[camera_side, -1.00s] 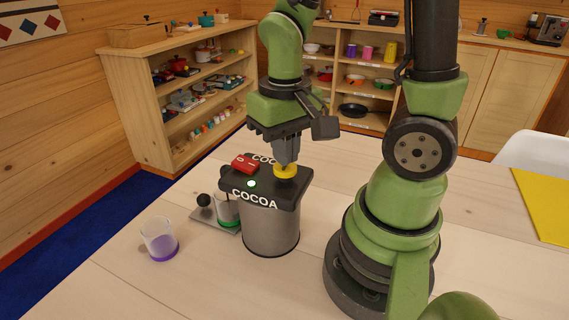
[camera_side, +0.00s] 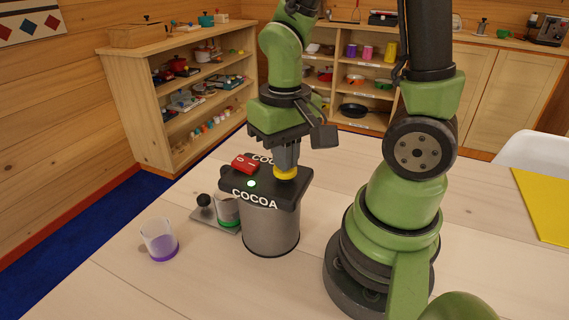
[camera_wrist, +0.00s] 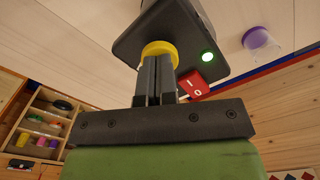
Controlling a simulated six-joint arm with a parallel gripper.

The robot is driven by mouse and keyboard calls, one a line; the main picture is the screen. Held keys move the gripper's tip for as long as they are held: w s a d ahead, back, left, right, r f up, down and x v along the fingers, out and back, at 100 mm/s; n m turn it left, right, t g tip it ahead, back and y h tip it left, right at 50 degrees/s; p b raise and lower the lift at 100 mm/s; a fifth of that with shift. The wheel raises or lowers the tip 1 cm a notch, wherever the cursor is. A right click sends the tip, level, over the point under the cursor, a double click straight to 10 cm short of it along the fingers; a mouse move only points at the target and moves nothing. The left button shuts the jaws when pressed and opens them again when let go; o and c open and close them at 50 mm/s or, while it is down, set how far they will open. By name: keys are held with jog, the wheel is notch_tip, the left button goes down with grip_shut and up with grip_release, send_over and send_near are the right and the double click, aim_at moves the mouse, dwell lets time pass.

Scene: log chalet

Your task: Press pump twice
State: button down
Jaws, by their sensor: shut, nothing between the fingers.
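The cocoa dispenser (camera_side: 271,230) is a metal cylinder with a dark lid marked COCOA, standing on the table. Its lid carries a yellow pump button (camera_side: 285,174), a lit green light (camera_side: 252,184) and a red switch (camera_side: 244,163). My gripper (camera_side: 286,163) is shut and empty, pointing down with its fingertips on or just above the yellow button; I cannot tell which. In the wrist view the closed fingers (camera_wrist: 155,72) overlap the yellow button (camera_wrist: 159,50). A clear cup with a green base (camera_side: 227,211) stands under the dispenser's lid edge.
A clear cup with a purple base (camera_side: 159,240) stands apart at the left of the table. A dark round knob (camera_side: 203,200) sits beside the green cup on a grey plate. A yellow sheet (camera_side: 543,205) lies at the far right. The table front is clear.

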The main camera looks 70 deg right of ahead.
jog(key=shift+f, duration=0.55)
jog(key=shift+r, duration=1.1)
jog(key=shift+r, duration=2.5)
